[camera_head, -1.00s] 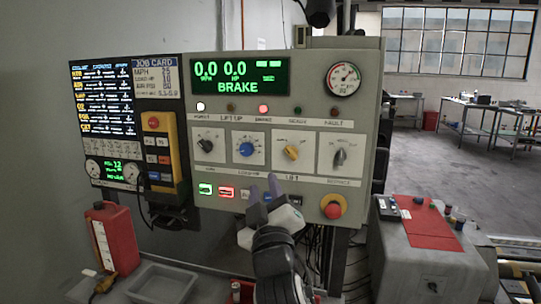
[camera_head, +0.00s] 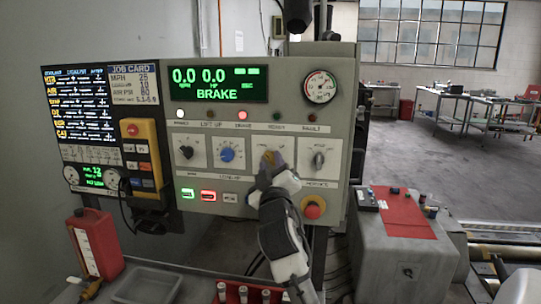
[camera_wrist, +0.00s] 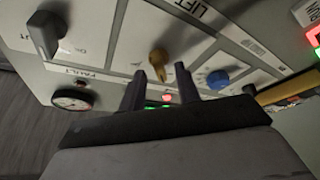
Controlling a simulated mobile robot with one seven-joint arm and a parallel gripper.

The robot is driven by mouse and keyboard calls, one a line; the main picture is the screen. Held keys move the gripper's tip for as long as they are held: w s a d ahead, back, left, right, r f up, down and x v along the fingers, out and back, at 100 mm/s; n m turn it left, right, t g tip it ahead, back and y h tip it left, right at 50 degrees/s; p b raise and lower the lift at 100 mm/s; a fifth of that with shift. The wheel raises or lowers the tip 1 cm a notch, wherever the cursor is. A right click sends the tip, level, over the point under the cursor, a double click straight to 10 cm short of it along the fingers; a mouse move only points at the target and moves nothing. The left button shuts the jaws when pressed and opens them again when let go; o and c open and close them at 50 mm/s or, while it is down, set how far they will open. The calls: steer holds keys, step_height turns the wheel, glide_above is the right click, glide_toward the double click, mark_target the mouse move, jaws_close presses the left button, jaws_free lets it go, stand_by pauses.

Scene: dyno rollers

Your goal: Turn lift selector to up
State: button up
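The lift selector appears to be the orange-yellow knob (camera_head: 269,157), third in the row of four knobs on the grey control panel. In the wrist view the same knob (camera_wrist: 158,60) has the label "LIFT" near it. My gripper (camera_head: 268,167) is just in front of this knob and partly hides it in the head view. In the wrist view my gripper (camera_wrist: 160,86) has its two dark fingers apart. The knob lies ahead of the gap between them, and I cannot tell whether either finger touches it.
A blue knob (camera_head: 227,155) and a grey knob (camera_head: 318,159) flank the orange one. A red emergency button (camera_head: 313,207) sits below right. Lit green and red buttons (camera_head: 208,195) are at lower left. A grey machine with a red mat (camera_head: 405,215) stands right.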

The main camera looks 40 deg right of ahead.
steer(key=shift+x, duration=0.8)
steer(key=shift+c, duration=0.4)
steer(key=c, duration=0.6)
steer(key=shift+f, duration=0.1)
